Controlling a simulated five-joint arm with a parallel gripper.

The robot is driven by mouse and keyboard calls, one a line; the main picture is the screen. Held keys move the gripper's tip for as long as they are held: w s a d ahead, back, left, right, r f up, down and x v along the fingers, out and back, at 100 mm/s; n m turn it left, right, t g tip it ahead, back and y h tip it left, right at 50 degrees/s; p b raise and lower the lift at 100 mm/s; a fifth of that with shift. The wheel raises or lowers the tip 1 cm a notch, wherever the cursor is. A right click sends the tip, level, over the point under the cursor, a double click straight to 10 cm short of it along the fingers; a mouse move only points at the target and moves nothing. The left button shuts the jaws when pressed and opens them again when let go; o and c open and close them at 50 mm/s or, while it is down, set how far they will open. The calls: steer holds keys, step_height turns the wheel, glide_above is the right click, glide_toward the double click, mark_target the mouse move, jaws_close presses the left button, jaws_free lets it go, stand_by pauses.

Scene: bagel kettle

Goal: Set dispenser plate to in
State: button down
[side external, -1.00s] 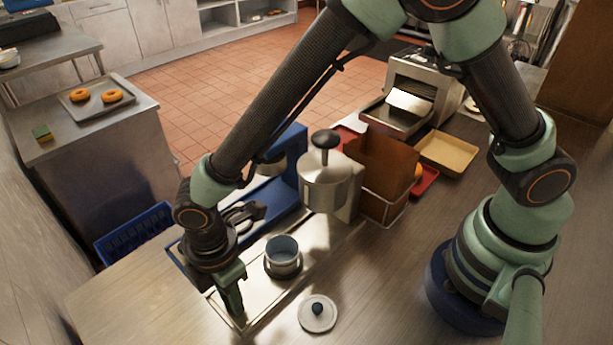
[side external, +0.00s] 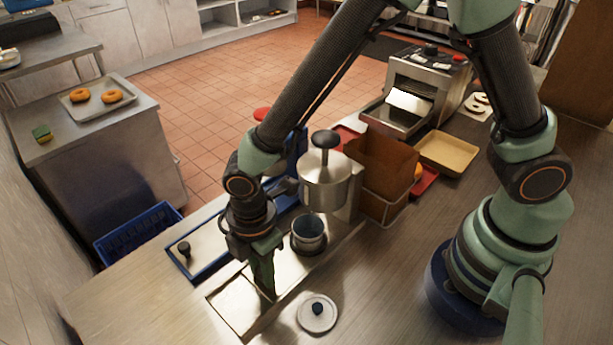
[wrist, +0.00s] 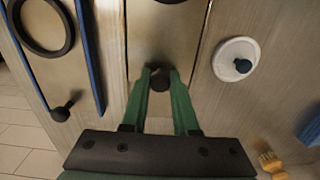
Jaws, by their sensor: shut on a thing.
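The dispenser plate (side external: 287,268) is a metal slide in a track on the counter, in front of the steel dispenser (side external: 326,185) with its black-knobbed plunger. My gripper (side external: 267,290) is low over the plate's near end. In the wrist view, its green fingers (wrist: 159,76) are shut on the plate's dark knob (wrist: 158,82), with the plate (wrist: 165,38) running away beyond it. My fingers hide the knob in the side view.
A round white lid (side external: 318,315) lies on the counter right of the track. Left of it is a blue-edged panel with a black knob (side external: 184,248). A brown box (side external: 383,172) stands right of the dispenser. The track's near end (side external: 235,305) is bare.

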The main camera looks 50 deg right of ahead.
steer(key=shift+d, duration=0.3)
steer(key=c, duration=0.7)
jaws_free()
step_height(320, 180, up, 12)
steer(key=shift+r, duration=0.1)
